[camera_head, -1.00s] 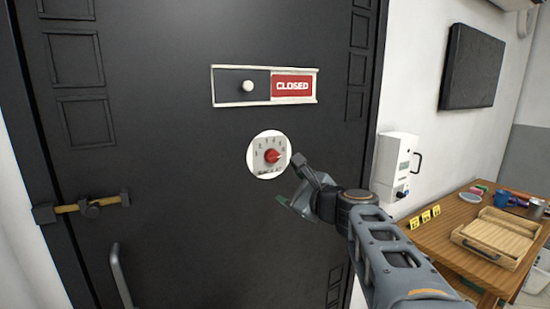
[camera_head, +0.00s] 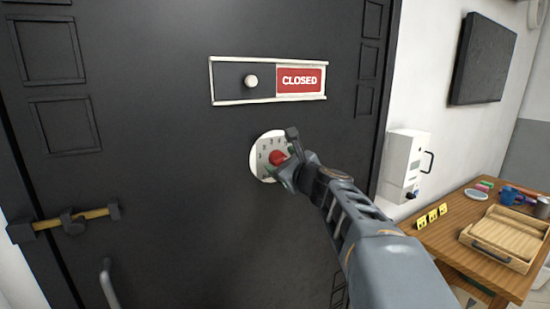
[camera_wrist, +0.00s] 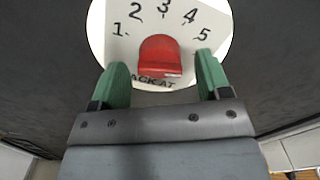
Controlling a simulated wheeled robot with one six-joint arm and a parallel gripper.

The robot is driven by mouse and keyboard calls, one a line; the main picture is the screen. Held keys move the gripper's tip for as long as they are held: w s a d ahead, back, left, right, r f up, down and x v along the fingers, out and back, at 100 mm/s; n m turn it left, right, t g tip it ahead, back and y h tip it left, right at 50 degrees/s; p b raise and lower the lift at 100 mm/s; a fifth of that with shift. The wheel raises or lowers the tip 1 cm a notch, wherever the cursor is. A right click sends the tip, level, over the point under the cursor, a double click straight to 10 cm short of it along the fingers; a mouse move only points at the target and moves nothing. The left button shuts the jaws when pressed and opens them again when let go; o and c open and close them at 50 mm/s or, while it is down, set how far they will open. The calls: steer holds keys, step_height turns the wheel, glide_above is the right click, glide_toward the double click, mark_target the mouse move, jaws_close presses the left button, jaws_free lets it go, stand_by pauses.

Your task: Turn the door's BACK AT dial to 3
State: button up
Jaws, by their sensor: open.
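The white round BACK AT dial (camera_head: 262,158) is on the black door (camera_head: 170,170), below the sign. Its red knob (camera_head: 278,157) is partly covered by my gripper (camera_head: 288,168). In the wrist view, the dial plate (camera_wrist: 120,48) shows the numbers 1 to 5 in an arc above the red knob (camera_wrist: 159,54). My open gripper (camera_wrist: 160,62) has one green finger on each side of the knob, with gaps showing between fingers and knob. The lettering below the knob is partly hidden. I cannot tell for sure which number the knob points to.
A sliding sign reading CLOSED (camera_head: 299,80) is above the dial. A brass latch (camera_head: 70,218) and a door handle (camera_head: 108,284) are at lower left. A white wall box (camera_head: 404,165) and a wooden table (camera_head: 450,262) with a tray (camera_head: 500,240) stand to the right.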

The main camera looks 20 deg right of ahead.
steer(key=shift+w, duration=0.55)
steer(key=shift+a, duration=0.1)
steer(key=c, duration=0.9)
